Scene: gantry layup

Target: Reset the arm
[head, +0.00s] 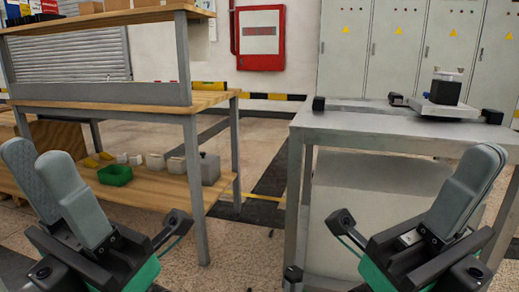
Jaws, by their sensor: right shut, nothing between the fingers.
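My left gripper (40,160) is at the lower left, in front of the wooden shelf bench. Its two grey fingers point up, stand a little apart at the tips, and hold nothing that I can see. My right gripper (476,168) is at the lower right, in front of the grey metal table. Its grey fingers are shut together, pointing up, with nothing between them. Neither gripper appears to touch the furniture.
The metal table (340,120) carries a flat device with a black block (446,90). The wooden bench (145,101) has a lower shelf with a green bin (115,175) and small boxes. A red cabinet (261,38) hangs behind. Floor between bench and table is clear.

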